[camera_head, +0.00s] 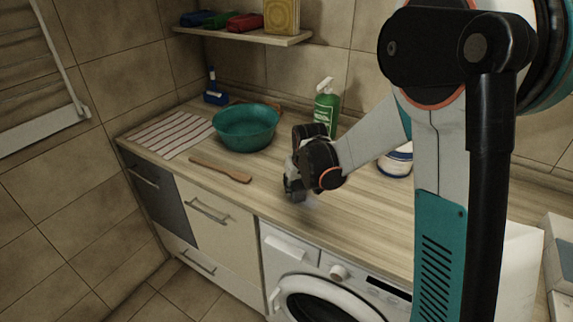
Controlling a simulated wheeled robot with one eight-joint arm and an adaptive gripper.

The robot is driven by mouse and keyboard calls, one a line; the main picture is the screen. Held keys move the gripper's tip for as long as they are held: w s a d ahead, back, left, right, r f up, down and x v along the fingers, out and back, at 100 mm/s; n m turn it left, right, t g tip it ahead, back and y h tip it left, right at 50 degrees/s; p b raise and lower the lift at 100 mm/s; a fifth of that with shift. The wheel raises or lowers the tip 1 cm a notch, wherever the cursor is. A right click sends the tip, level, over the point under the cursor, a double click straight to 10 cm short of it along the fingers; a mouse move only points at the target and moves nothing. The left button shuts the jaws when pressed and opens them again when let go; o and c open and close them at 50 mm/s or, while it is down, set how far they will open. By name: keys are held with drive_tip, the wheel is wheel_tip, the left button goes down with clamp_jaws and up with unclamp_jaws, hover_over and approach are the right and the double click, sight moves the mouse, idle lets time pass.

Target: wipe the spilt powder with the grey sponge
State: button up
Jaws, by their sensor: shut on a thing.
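My gripper (295,189) is low over the wooden counter, right of the wooden spoon and above the washing machine's left part. It is shut on the grey sponge (297,194), which is small and mostly hidden by the fingers. The sponge is at or just above the counter surface; I cannot tell if it touches. A faint pale patch, seemingly the spilt powder (311,203), shows on the counter just right of the sponge. My wrist and arm hide part of the counter behind.
A teal basin (246,127) stands at the back left beside a striped cloth (172,135). A wooden spoon (220,170) lies near the front edge. The counter (365,215) front right is clear.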

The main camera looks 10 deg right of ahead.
drive_tip(key=shift+w+a, duration=0.3)
drive_tip(key=shift+w+a+r, duration=0.15)
drive_tip(key=shift+a+r, duration=0.05)
drive_tip(key=shift+r, duration=0.05)
drive_tip(key=r, duration=0.1)
drive_tip(key=r+p, duration=0.1)
drive_tip(key=shift+s+d+r+p, duration=0.15)
drive_tip(key=shift+s+r+p, duration=0.05)
drive_tip(key=shift+r+p, duration=0.1)
drive_tip(key=shift+w+r+p, duration=0.15)
drive_tip(key=shift+r+p, duration=0.35)
drive_tip(key=shift+r, duration=0.15)
drive_tip(key=shift+r+p, duration=1.15)
drive_tip(key=shift+r, duration=0.7)
